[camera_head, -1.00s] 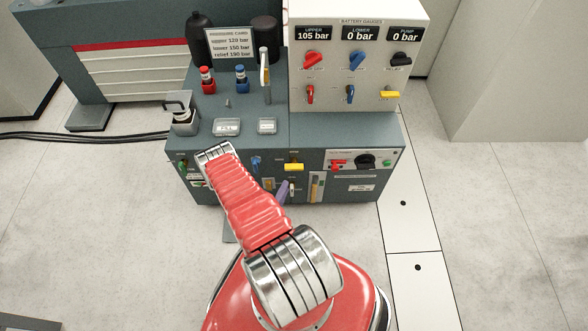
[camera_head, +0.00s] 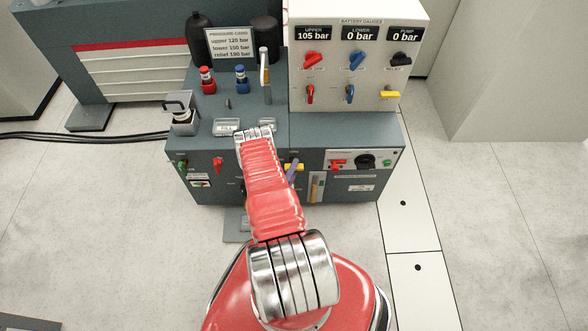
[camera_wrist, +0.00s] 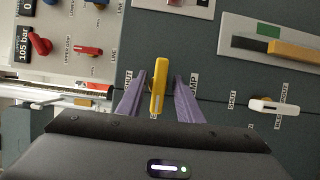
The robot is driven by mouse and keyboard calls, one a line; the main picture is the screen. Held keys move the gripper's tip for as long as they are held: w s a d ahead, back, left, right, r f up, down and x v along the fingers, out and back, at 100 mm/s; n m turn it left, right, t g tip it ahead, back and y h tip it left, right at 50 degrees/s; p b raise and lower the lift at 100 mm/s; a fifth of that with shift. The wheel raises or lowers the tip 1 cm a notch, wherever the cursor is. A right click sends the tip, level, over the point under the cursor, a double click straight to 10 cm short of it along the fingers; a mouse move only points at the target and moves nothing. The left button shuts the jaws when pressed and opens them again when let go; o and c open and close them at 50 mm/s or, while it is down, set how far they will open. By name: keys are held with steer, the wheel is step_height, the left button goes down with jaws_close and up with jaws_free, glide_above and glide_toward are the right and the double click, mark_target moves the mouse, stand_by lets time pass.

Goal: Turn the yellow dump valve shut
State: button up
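The yellow dump valve handle (camera_wrist: 158,82) stands upright in the wrist view, beside a SHUT label on its left and a partly hidden label ending in "MP" on its right. My gripper (camera_wrist: 159,80) has its purple fingers on either side of the handle, open, with a small gap showing at each side. In the head view the yellow handle (camera_head: 300,167) is on the cabinet's front face, partly covered by a purple finger of my gripper (camera_head: 292,172). The far side of the handle is hidden.
A white bleed handle (camera_wrist: 268,105) is to the right in the wrist view. The gauge box (camera_head: 350,80) above carries several levers, including another yellow one (camera_head: 389,94). It reads upper 105 bar, lower 0, pump 0. A green-and-red-knobbed panel (camera_head: 362,162) is beside the valve.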

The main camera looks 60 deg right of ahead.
steer(key=shift+d, duration=0.3)
steer(key=shift+c, duration=0.5)
jaws_close()
steer(key=shift+a, duration=0.25)
steer(key=shift+d, duration=0.15)
